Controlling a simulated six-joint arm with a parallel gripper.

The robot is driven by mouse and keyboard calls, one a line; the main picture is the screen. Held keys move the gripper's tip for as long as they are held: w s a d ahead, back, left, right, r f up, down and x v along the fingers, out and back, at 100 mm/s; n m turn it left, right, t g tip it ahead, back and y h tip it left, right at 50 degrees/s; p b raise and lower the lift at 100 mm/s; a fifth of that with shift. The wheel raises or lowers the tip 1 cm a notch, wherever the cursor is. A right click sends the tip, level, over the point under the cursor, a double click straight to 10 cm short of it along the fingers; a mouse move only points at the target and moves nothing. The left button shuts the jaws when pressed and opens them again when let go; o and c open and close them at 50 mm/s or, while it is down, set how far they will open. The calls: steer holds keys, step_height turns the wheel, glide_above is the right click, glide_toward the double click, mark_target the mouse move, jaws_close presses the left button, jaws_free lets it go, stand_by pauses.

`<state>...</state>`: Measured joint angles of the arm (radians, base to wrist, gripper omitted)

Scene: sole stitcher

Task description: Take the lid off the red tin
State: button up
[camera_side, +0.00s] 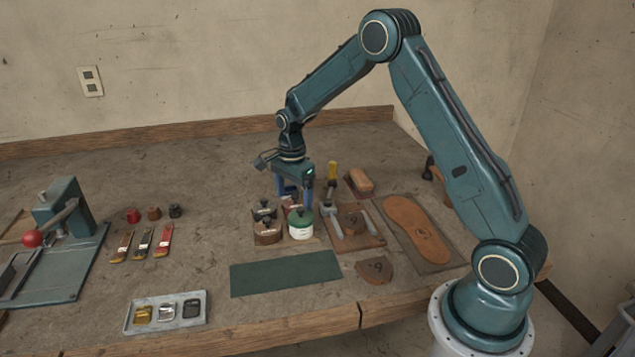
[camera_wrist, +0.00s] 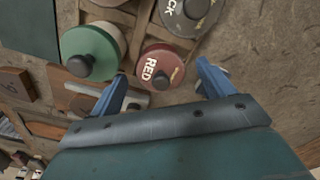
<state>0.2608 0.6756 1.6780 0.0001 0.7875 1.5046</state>
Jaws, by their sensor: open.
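The red tin (camera_wrist: 160,70) has a round red lid marked RED with a small knob, and the lid sits on it. It lies between and just beyond my gripper's fingertips (camera_wrist: 162,82) in the wrist view. In the side view my gripper (camera_side: 294,194) points down over the tin group. Its blue fingers are apart with nothing held. The red tin (camera_side: 291,203) is mostly hidden there behind the green-lidded tin and the fingers. I cannot tell how far above the lid the fingertips are.
Close around it stand a green-lidded tin (camera_side: 300,224), a brown tin (camera_side: 268,233) and a black tin (camera_side: 264,210). A wooden tool board (camera_side: 372,241) is at their right. A green mat (camera_side: 286,274) lies in front. A metal tray (camera_side: 166,312) is at front left.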

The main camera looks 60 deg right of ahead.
mark_target(294, 196)
steer(key=shift+c, duration=0.2)
steer(key=c, duration=1)
steer(key=shift+r, duration=0.15)
step_height(294, 196, up, 20)
steer(key=shift+f, duration=0.1)
stand_by(0.6)
